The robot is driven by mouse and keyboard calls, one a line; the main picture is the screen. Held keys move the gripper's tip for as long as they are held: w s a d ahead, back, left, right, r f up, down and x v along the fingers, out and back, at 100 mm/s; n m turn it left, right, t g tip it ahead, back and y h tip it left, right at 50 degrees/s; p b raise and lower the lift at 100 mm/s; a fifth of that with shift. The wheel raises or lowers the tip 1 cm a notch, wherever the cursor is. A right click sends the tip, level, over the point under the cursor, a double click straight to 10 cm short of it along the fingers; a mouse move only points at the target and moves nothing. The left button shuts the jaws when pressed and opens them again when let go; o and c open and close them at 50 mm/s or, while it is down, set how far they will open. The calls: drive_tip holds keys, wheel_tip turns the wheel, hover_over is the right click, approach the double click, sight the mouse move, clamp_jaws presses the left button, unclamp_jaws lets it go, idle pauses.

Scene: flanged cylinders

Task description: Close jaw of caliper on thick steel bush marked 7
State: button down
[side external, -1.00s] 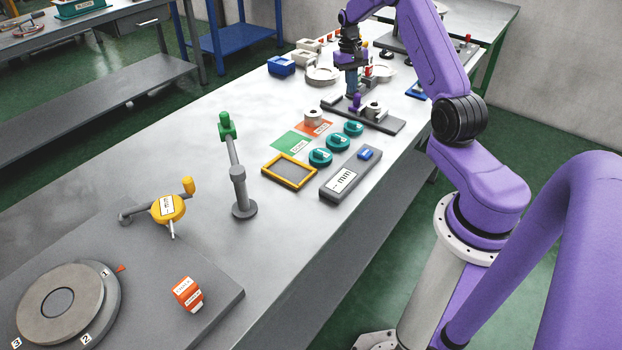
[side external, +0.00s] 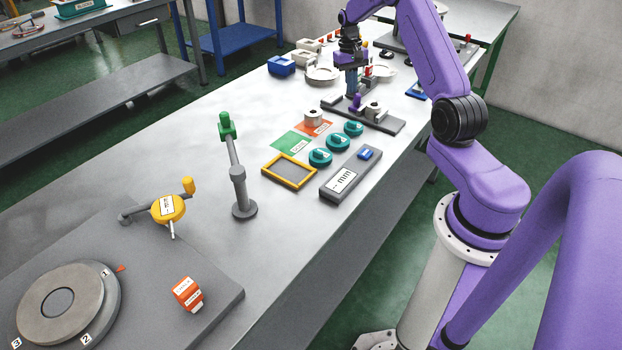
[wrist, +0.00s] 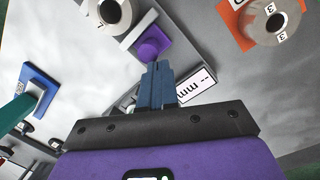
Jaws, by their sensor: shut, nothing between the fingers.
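The thick steel bush marked 7 (wrist: 108,14) sits on the caliper at the top left of the wrist view; the bush also shows in the side view (side external: 374,109). The caliper's dark bed (side external: 388,124) lies on the bench. Its sliding jaw carries a purple knob (wrist: 151,46), close beside the bush; I cannot tell whether jaw and bush touch. My gripper (wrist: 158,76) is shut and empty, its blue fingers pointing down near the purple knob. In the side view, my gripper (side external: 352,92) is just above the caliper. The display (side external: 343,180) shows dashes and "mm".
A second bush, marked 3 (wrist: 268,20), stands on an orange card (side external: 321,127) beside a green card (side external: 291,144). Several teal discs (side external: 320,157) and a yellow-framed tray (side external: 289,171) lie nearer. A green-topped stand (side external: 239,185) rises from the bench.

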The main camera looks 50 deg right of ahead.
drive_tip(key=shift+s+f, duration=0.1)
drive_tip(key=shift+f, duration=0.05)
drive_tip(key=shift+s+f, duration=0.15)
drive_tip(key=shift+f, duration=0.1)
drive_tip(key=shift+s+f, duration=0.15)
drive_tip(key=shift+s, duration=0.05)
idle(0.7)
drive_tip(key=w+r, duration=0.1)
drive_tip(key=r, duration=0.1)
drive_tip(key=w+r, duration=0.2)
drive_tip(key=shift+w+r, duration=0.15)
drive_tip(key=shift+r, duration=0.05)
idle(0.5)
drive_tip(key=shift+a, duration=0.1)
